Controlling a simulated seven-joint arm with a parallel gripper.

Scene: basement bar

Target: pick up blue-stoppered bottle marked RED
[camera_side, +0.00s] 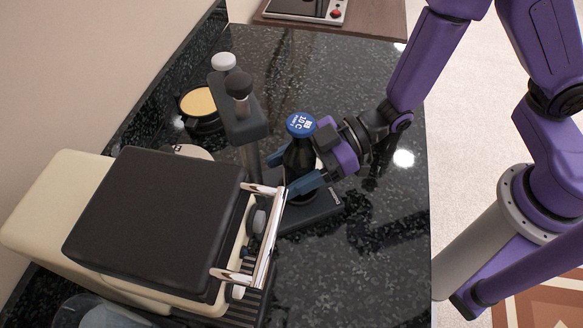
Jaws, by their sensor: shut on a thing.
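A dark bottle with a blue stopper (300,124) stands upright on or just above the grey base of a stand. White print shows on top of the stopper, but I cannot read RED on it. The bottle's dark body (298,157) is partly covered by my fingers. My gripper (294,171) reaches in from the right and is shut on the bottle, with a finger on each side below the stopper. The bottle's lower part is mostly hidden, so I cannot tell whether it touches the base.
A grey stand (240,122) with knobs rises close to the bottle's left. A cream appliance with a black lid (155,215) and a chrome handle (262,245) fills the front left. A round yellow-topped container (199,102) sits behind. The black speckled counter (385,250) is clear at right.

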